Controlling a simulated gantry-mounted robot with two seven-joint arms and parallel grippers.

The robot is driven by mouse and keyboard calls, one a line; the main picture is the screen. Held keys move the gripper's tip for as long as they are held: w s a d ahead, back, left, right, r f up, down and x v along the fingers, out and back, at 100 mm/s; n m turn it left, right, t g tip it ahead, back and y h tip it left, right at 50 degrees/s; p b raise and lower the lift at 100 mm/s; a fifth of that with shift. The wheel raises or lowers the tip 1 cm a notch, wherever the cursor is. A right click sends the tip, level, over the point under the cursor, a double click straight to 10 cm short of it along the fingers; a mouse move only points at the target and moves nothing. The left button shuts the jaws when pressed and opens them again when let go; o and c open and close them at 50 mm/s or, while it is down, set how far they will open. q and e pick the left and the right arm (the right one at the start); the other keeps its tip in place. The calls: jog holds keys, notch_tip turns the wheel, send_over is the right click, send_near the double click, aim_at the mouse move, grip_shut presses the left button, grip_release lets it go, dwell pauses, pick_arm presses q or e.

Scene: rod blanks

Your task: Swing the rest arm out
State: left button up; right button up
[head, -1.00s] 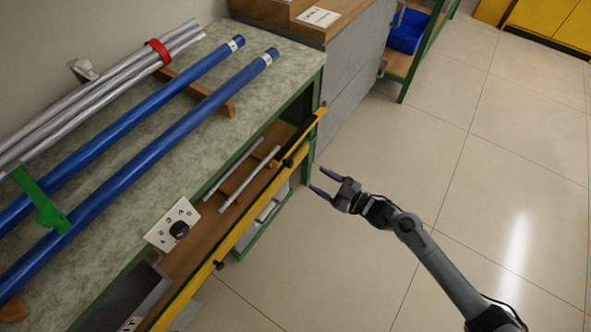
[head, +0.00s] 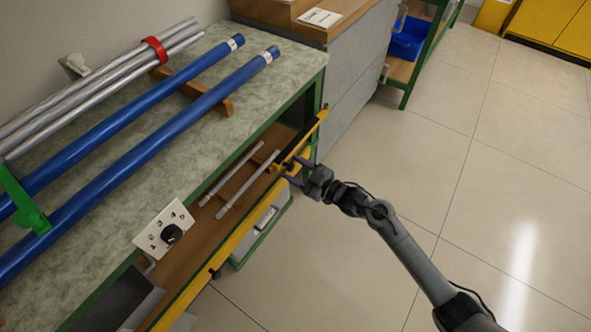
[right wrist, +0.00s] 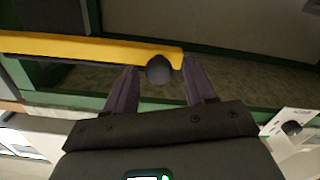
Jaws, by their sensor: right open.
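The rest arm is a yellow bar (head: 312,130) lying along the front of the bench at its far right end. A dark round knob (right wrist: 159,70) sits near the bar's end and shows clearly in the right wrist view. My right gripper (head: 290,170) is open at this knob, with its purple fingers on either side of it. In the right wrist view, the right gripper (right wrist: 160,80) has the knob between its fingertips, and I cannot tell whether either finger touches it. My left gripper is not in view.
Another yellow strip (head: 240,233) continues along the bench front. Blue rods (head: 150,140) and silver rods (head: 100,92) lie on the green bench top (head: 295,65). A dial panel (head: 163,229) is at the front edge. The floor (head: 420,160) to the right is clear.

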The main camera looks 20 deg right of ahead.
grip_shut()
jog(key=shift+s, duration=0.1)
dwell(0.3)
